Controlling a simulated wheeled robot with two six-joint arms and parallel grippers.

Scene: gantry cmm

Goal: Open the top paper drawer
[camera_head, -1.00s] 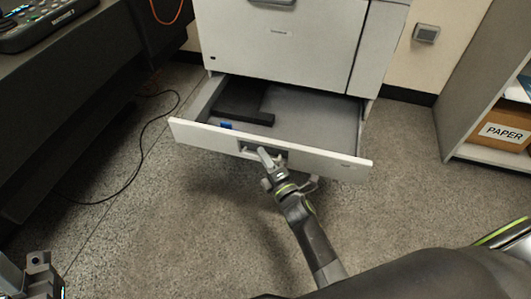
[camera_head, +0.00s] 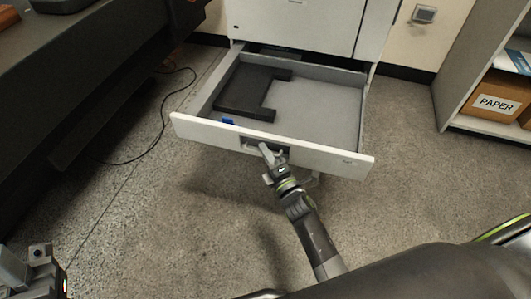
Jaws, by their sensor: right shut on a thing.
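The top paper drawer (camera_head: 320,156) is pulled well out of the white printer (camera_head: 305,25). Its grey inside shows, with a dark paper guide (camera_head: 240,95) and a small blue tab (camera_head: 227,121). My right gripper (camera_head: 268,150) is at the recessed handle (camera_head: 250,144) in the middle of the drawer front and is shut on it. My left gripper (camera_head: 35,268) is at the bottom left corner, far from the drawer; its fingers are partly cut off by the frame.
A dark desk (camera_head: 90,70) stands at the left, with a cable (camera_head: 150,145) on the floor beside it. A shelf at the right holds a box labelled PAPER (camera_head: 495,103). The speckled floor in front of the drawer is clear.

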